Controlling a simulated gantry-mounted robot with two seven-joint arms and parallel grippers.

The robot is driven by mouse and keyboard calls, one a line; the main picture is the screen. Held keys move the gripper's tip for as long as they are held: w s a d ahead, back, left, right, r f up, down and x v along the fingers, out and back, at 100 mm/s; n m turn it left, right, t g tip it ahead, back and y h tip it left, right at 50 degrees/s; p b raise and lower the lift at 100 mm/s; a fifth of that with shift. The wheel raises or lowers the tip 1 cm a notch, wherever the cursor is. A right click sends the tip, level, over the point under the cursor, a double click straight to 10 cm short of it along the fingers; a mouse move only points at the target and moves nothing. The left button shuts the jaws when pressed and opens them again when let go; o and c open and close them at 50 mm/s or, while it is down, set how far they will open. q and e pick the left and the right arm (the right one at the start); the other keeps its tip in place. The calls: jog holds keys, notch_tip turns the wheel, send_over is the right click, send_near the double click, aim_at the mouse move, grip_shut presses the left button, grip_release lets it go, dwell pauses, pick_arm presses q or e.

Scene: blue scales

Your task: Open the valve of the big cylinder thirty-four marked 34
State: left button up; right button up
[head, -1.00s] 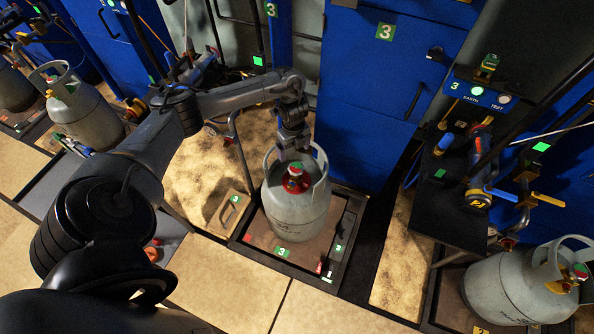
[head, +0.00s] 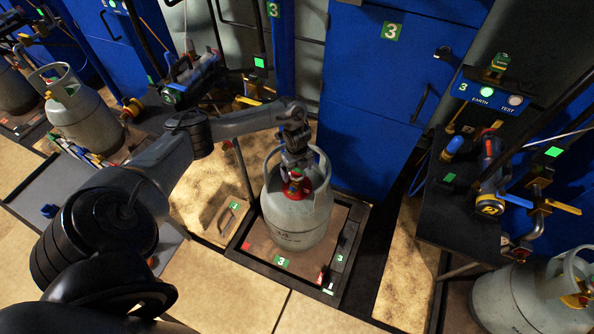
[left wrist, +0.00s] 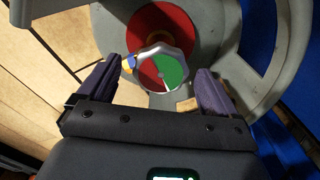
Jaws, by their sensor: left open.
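The big grey cylinder (head: 296,215) stands upright on a low square platform in the middle of the head view; its dark marking on the front is too small to read surely. Its red valve (head: 296,188) sits inside the collar on top. My left gripper (head: 296,172) points down into the collar, right over the valve, and hides part of it. In the left wrist view, the round valve knob (left wrist: 162,68), with a red and green face, lies between the two open fingers, with visible space at its sides. My right gripper is not in view.
The cylinder's collar (left wrist: 271,60) curves close around the right finger. A blue cabinet (head: 370,100) stands behind. Another grey cylinder (head: 85,120) is at the left and one (head: 525,300) at the lower right. A dark bench (head: 455,205) with tools stands at the right.

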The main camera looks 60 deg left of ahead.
pick_arm(q)
jog(key=c, duration=1)
jog(key=shift+r+n+p, duration=0.15)
jog(key=shift+n+p, duration=0.15)
jog(key=shift+p, duration=0.3)
jog(key=shift+c, duration=0.2)
jog(key=n+p, duration=0.5)
jog(key=p, duration=0.2)
jog(key=shift+r, duration=0.15)
jog(key=n+p, duration=0.2)
jog(key=shift+n, duration=0.4)
jog(key=shift+w+f+n+p, duration=0.1)
jog(key=shift+f+n+p, duration=0.1)
jog(key=shift+n+p, duration=0.75)
jog(key=shift+n, duration=0.35)
jog(key=o, duration=1)
jog(key=shift+f, duration=0.1)
